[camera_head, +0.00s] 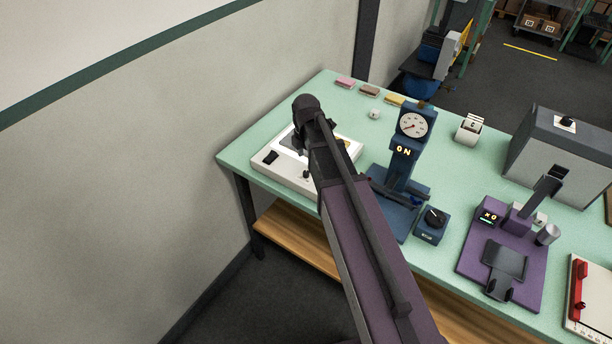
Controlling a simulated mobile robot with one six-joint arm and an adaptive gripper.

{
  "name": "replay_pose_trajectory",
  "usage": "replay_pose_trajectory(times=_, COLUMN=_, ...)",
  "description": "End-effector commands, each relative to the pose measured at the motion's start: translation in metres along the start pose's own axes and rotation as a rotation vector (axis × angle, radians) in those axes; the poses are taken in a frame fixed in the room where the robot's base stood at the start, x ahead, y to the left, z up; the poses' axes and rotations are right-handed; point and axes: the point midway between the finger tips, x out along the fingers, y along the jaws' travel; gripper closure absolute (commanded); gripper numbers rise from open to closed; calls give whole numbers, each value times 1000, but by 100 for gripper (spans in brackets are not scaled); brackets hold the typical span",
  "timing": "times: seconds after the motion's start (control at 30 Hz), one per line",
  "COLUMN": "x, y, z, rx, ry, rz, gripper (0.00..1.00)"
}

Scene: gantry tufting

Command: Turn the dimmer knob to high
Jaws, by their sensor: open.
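A white light box (263,173) with a glowing top lies at the left end of the green table. A small dark knob (306,174) stands on its front edge, just left of my arm; it looks like the dimmer knob, but its setting is too small to read. A black rocker switch (271,157) is at the box's left corner. My gripper (298,146) is open above the lit top, behind the knob and apart from it. My arm hides the middle and part of the right side of the box.
A blue gauge stand (401,170) reading "ON" and a blue box with a black dial (435,217) stand right of my arm. A purple device (511,254) and a grey cabinet (559,152) are farther right. Colored blocks (369,90) lie at the back edge. A wall borders the left.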

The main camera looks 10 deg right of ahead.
Motion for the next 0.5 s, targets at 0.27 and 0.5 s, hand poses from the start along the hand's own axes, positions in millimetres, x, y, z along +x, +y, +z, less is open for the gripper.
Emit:
replay_pose_trajectory(times=0.27, x=26, y=0, z=0, rx=0, ry=0, rz=0, gripper=35)
replay_pose_trajectory(times=0.5, x=44, y=0, z=0, rx=0, ry=0, rz=0, gripper=35)
